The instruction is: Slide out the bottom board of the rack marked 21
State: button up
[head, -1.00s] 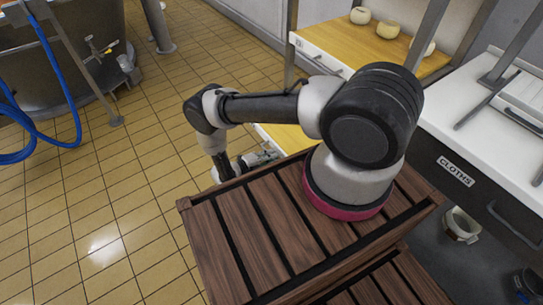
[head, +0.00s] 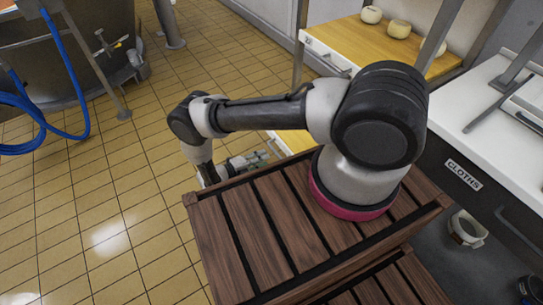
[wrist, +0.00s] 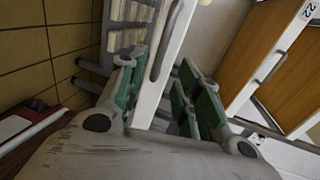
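My gripper (head: 256,160) reaches down beside the lower yellow board (head: 291,140) of the rack, past the edge of my slatted wooden deck. In the wrist view my gripper (wrist: 165,78) is open, with green-padded fingers spread to either side of a white front (wrist: 172,55) that carries a grey handle (wrist: 163,42). I cannot tell whether the pads touch it. Another white front (wrist: 268,62) with a handle and a label 22 (wrist: 308,12) is at the upper right. No label 21 is readable.
The yellow rack top (head: 375,45) holds several round pale items. A vat (head: 85,40) and blue hose (head: 70,80) are at the upper left. The tiled floor (head: 120,190) is clear.

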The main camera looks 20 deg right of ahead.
jog(key=shift+v, duration=1.85)
